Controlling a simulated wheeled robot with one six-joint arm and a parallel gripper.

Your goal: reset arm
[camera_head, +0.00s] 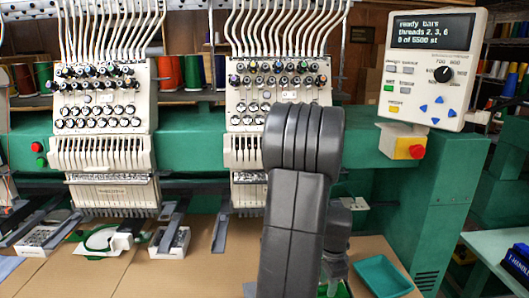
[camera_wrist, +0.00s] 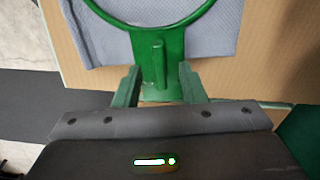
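My gripper (camera_wrist: 159,78) is open in the wrist view, with one finger on each side of the upright handle of a green hoop (camera_wrist: 152,30). Gaps show between the handle and both fingers. The hoop lies on a grey-blue cloth (camera_wrist: 215,45) on a tan board. In the head view my dark grey arm stands in front of the middle of the machine, and my gripper (camera_head: 336,266) points down at the table. A bit of green shows beneath it; the arm hides most of that spot.
A green embroidery machine (camera_head: 200,135) with two threaded heads spans the back. Its control panel (camera_head: 433,65) reads "ready bars". A red button (camera_head: 417,152) sits below. A teal tray (camera_head: 383,276) stands right of my gripper. Another green hoop (camera_head: 90,240) is at the left head.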

